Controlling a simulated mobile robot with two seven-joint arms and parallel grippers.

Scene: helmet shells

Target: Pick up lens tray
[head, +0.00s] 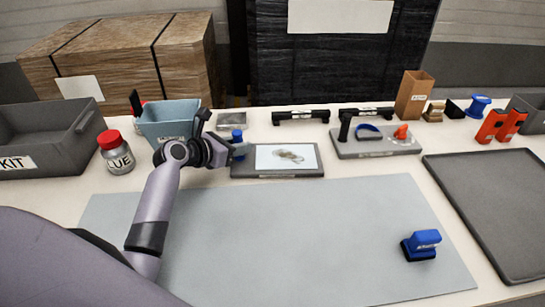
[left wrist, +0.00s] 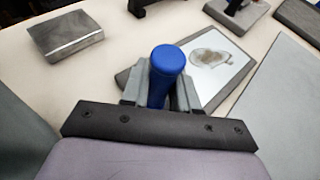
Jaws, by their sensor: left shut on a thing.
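The lens tray (head: 278,174) is a flat dark tray with a pale panel and a clear, lens-like piece on it. It lies at the back edge of the grey mat in the head view. It also shows in the left wrist view (left wrist: 238,78). My left gripper (head: 236,150) is at the tray's left end, shut on an upright blue knob (left wrist: 168,62). The knob stands between the fingers in the left wrist view; its lower part is hidden, so how it joins the tray does not show. My right gripper is not in view.
A blue bin (head: 168,122) and a glue jar (head: 116,155) stand left, close to my left arm. A grey tool holder (head: 375,148) is right of the tray. A blue block (head: 422,244) sits on the mat (head: 300,235), otherwise mostly clear. A large dark tray (head: 500,205) lies right.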

